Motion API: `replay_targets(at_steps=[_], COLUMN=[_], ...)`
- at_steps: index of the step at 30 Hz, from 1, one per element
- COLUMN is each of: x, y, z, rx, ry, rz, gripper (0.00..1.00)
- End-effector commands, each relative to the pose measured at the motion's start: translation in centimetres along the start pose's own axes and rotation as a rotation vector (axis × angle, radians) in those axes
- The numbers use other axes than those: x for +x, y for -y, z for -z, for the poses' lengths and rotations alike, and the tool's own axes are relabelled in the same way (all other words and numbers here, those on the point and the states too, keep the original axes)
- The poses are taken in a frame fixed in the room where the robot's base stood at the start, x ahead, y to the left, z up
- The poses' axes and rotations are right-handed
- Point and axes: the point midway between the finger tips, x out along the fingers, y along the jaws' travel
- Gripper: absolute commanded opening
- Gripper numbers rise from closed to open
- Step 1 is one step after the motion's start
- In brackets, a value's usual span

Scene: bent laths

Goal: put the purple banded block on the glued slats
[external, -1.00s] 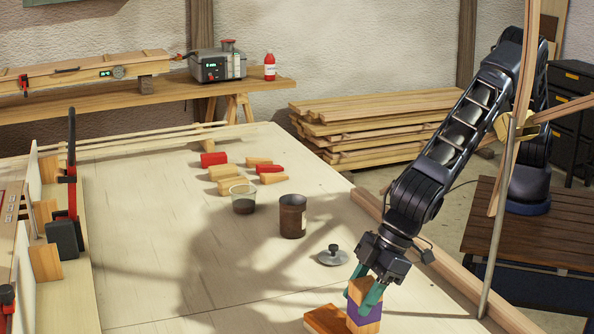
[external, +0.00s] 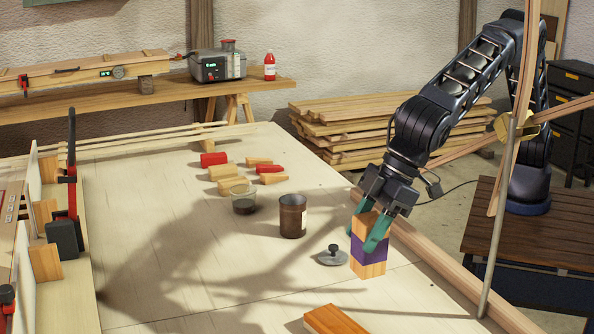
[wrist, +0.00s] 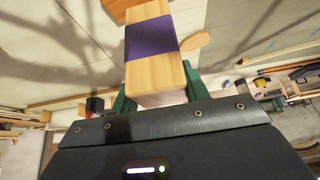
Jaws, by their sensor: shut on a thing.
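The purple banded block (external: 369,250) is a pale wooden upright block with a purple band around its middle. My gripper (external: 372,232) has its green fingers shut on the block's upper part, over the front right of the table. In the wrist view the block (wrist: 152,72) stands out between the green fingers (wrist: 158,92). It looks lifted off the table. Long wooden slats (external: 85,72) with a red clamp lie on the back bench; more clamped wood (external: 20,230) stands at the left edge. I cannot tell for sure which are the glued slats.
An orange-brown board (external: 333,320) lies at the front edge. Several wooden and red pieces (external: 222,172) lie behind. The table's left middle (external: 150,230) is clear.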

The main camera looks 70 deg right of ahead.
Motion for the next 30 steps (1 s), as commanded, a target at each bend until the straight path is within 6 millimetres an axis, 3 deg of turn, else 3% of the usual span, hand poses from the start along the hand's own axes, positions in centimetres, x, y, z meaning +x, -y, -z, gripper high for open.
replay_targets(at_steps=[6,13,21,30], x=[-3.7,-5.0,-4.0,0.9], y=[0.0,0.0,0.0,0.0], z=[2.1,3.7,5.7,2.8], rx=[0.001,0.001,0.001,-0.001], ry=[-0.001,-0.001,0.001,0.004], rz=[0.001,0.0,-0.001,-0.002], gripper=[0.13,0.13,0.13,0.13])
